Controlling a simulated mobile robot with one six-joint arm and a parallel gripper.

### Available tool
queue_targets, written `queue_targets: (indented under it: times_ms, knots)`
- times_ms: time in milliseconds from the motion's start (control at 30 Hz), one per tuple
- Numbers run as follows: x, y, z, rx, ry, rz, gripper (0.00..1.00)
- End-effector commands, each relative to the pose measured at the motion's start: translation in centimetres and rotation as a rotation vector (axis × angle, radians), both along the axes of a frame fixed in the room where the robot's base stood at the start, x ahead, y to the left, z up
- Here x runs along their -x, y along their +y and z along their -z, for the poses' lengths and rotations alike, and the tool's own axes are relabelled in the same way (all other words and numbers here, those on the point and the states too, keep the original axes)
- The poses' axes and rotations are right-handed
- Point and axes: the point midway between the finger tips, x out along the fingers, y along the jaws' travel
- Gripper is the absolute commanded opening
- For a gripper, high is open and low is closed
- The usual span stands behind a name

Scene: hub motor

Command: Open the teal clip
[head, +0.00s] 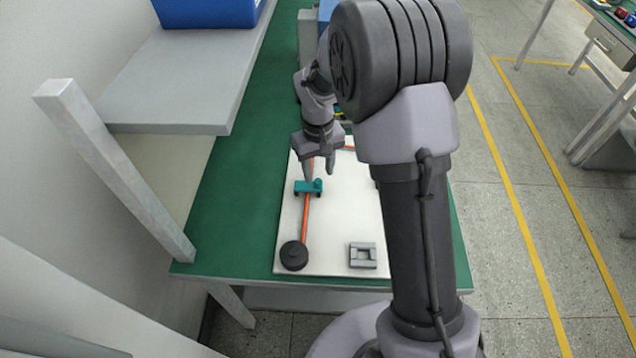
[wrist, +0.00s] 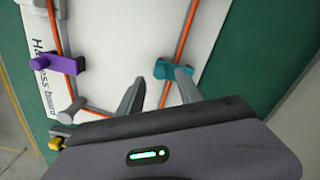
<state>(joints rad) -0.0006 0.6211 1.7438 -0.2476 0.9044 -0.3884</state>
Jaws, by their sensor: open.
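The teal clip (head: 308,187) sits on the white board, on the orange cable (head: 305,220). It also shows in the wrist view (wrist: 172,69), where the cable runs up from it. My gripper (head: 321,176) is open and empty, with its fingers pointing down just above and beside the clip. In the wrist view my gripper (wrist: 157,88) has its right finger close to the clip's lower edge and its left finger over bare board. I cannot tell whether the right finger touches the clip, or whether the clip's latch is shut.
The white board (head: 340,225) lies on a green bench (head: 215,225). A black round part (head: 294,255) and a grey block (head: 363,255) stand at its near end. A purple clip (wrist: 68,62) is left of my gripper. A grey shelf (head: 175,80) overhangs the bench at left.

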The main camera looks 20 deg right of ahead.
Motion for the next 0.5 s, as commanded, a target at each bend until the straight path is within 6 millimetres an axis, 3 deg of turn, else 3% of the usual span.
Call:
queue_targets:
  times_ms: [33,200,500]
  knots:
    - [0.1,0.0,1.5,-0.001,0.003,0.001,0.42]
    - [0.0,0.0,3.5,-0.001,0.001,0.002,0.42]
    - [0.0,0.0,3.7,0.000,-0.001,0.002,0.42]
